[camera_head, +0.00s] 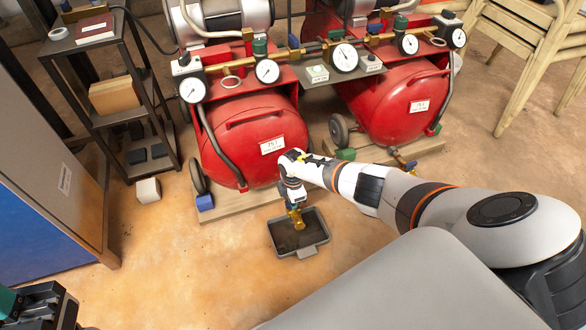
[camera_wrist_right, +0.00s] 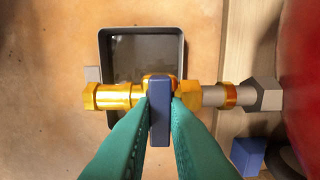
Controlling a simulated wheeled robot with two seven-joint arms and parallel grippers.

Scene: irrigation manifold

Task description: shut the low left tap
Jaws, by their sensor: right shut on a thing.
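The low left tap is a brass valve (camera_wrist_right: 115,96) on a pipe at the foot of the left red tank (camera_head: 255,135). Its blue lever (camera_wrist_right: 160,112) lies crosswise to the pipe in the right wrist view. My right gripper (camera_wrist_right: 160,105) is shut on the lever, one teal finger on each side. In the head view the brass tap (camera_head: 296,218) shows just below my right gripper (camera_head: 291,198), over the grey tray; the lever is hard to make out there. My left gripper (camera_head: 42,306) is partly in view at the bottom left corner, away from the tap.
A grey drip tray (camera_head: 317,242) sits on the floor under the tap. A second red tank (camera_head: 405,105) stands to the right, with gauges above both tanks. A dark shelf (camera_head: 125,115), a white block (camera_head: 147,190) and a cabinet (camera_head: 60,185) are at the left. The front floor is clear.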

